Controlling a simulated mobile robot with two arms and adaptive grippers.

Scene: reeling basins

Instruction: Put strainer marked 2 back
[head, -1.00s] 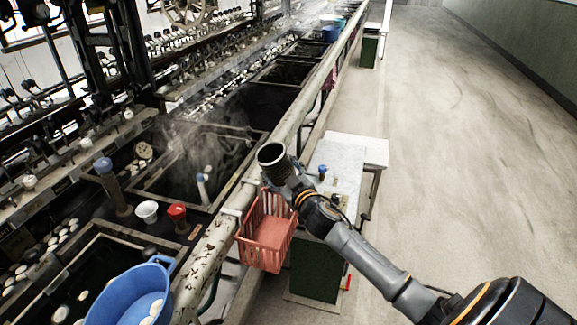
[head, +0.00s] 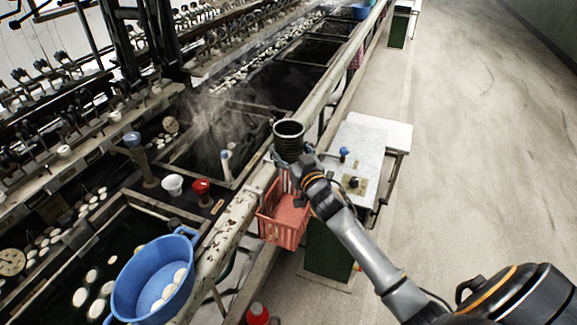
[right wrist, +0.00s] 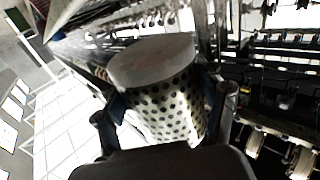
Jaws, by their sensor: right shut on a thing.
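My right gripper (head: 292,158) is shut on a dark cylindrical strainer (head: 289,132). It holds the strainer nearly upright, with its round open top up, above the edge of the basin row and the red basket. In the right wrist view the strainer (right wrist: 165,100) shows a pale wall with rows of dark holes and a smooth grey end, between the two fingers. No number can be read on it. My left gripper is not in view.
A red basket (head: 283,222) hangs on the worn pale rail (head: 228,222). A blue basin (head: 150,262) with white cocoons stands at the lower left. Dark steaming water basins (head: 220,140) lie left of the rail. A small table (head: 355,150) stands right, beside clear floor.

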